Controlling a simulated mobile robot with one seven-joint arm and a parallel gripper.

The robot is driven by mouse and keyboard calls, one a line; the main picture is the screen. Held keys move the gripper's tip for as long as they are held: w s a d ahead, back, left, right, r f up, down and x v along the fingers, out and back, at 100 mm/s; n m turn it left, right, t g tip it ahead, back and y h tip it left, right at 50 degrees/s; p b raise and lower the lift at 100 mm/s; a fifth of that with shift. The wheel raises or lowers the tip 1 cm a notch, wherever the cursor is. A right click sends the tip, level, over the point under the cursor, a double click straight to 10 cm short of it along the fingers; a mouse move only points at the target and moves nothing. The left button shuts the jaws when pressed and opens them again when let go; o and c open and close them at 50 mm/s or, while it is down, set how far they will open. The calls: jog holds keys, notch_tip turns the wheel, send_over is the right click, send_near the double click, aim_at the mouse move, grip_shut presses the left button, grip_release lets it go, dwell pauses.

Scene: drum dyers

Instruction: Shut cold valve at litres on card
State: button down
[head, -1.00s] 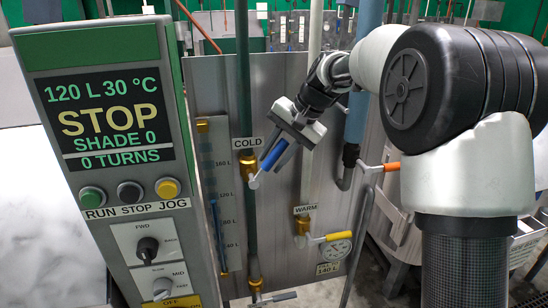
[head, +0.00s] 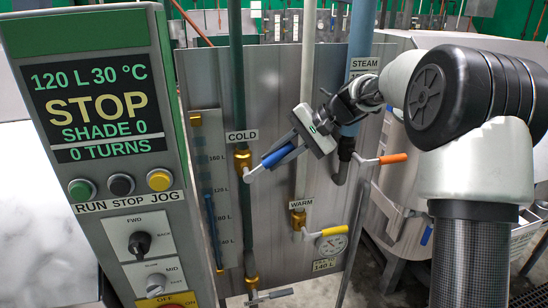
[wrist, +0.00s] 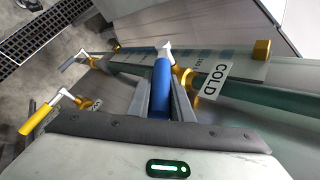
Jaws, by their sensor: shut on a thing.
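The cold valve has a brass body (head: 242,160) on a green pipe under the COLD label (head: 241,136). Its lever has a blue grip (head: 277,157). My gripper (head: 294,150) is shut on the blue grip; the wrist view also shows this grip (wrist: 161,90) between my fingers. The lever slopes up to the right from its white end. A card (head: 325,265) under the round gauge reads 140 L. The sight gauge (head: 208,200) shows a blue column near the 120 L mark. The panel screen (head: 98,112) reads 120 L, 30 °C, STOP.
The warm valve's yellow lever (head: 326,232) lies below right, roughly level. The steam valve's orange lever (head: 392,158) is to the right of my gripper. The control panel with buttons and knobs stands at the left. Pipes run up past the valves.

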jog(key=c, duration=1.6)
grip_release()
jog(key=v, duration=1.7)
jog(key=shift+d+r+p, duration=0.1)
jog(key=shift+d+p, duration=0.1)
jog(key=shift+p, duration=0.15)
jog(key=s+a+n+t+h+p, duration=0.15)
jog(key=s+h, duration=0.35)
jog(key=s, duration=0.9)
jog(key=s+d+f+n+h, duration=0.1)
jog(key=s+f, duration=0.1)
jog(key=s, duration=0.3)
jog(key=s+d+f+n+t+h, duration=0.1)
jog(key=s+d+f, duration=0.1)
jog(key=s, duration=0.4)
jog(key=s+d+f+n+t+h+p, duration=0.1)
jog(key=s+f+n+h, duration=0.1)
jog(key=s, duration=0.3)
jog(key=shift+s+d+f+t, duration=0.25)
jog(key=shift+s+f, duration=0.05)
jog(key=shift+f, duration=0.1)
